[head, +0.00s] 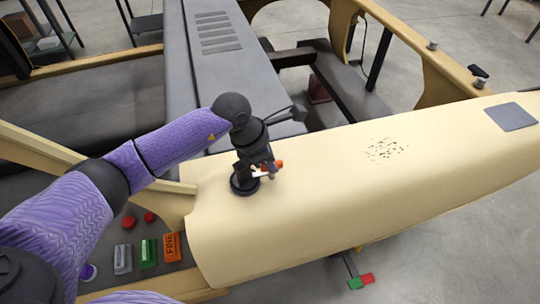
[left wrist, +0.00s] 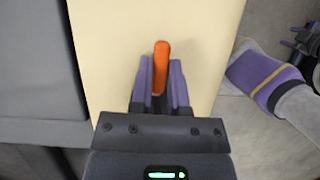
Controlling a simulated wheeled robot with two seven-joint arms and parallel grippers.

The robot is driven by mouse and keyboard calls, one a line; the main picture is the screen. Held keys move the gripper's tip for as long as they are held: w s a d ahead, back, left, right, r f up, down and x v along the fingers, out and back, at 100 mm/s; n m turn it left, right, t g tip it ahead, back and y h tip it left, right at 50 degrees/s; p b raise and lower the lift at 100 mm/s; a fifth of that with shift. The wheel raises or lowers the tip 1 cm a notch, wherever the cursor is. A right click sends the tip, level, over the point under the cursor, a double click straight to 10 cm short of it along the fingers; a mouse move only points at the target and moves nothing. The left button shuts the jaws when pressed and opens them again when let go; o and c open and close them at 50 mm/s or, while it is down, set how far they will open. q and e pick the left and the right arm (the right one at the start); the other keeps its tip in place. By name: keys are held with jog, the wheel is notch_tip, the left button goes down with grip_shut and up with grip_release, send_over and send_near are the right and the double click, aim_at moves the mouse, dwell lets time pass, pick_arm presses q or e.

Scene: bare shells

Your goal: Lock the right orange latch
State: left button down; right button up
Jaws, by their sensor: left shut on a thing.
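The orange latch (left wrist: 161,62) stands out from the cream shell in the left wrist view, a short upright bar. In the head view, small orange parts of it (head: 279,164) show beside the gripper, mostly hidden. My left gripper (head: 266,172) is over the cream shell's near end; in the left wrist view its two purple fingers (left wrist: 160,88) are shut on the latch's lower part, with the upper end sticking out beyond them. My right gripper is not seen clearly in either view.
The long cream shell panel (head: 330,190) runs to the right, with a dark speckled patch and a grey square pad (head: 512,116). Dark seat surfaces lie behind. Red buttons and grey, green and orange blocks (head: 172,247) sit at lower left. A green and red piece (head: 361,281) is below the shell.

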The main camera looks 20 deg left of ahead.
aim_at(254, 176)
pick_arm(q)
jog(key=shift+n, duration=0.5)
jog(key=c, duration=0.6)
grip_release()
jog(key=v, duration=1)
jog(key=shift+s, duration=0.2)
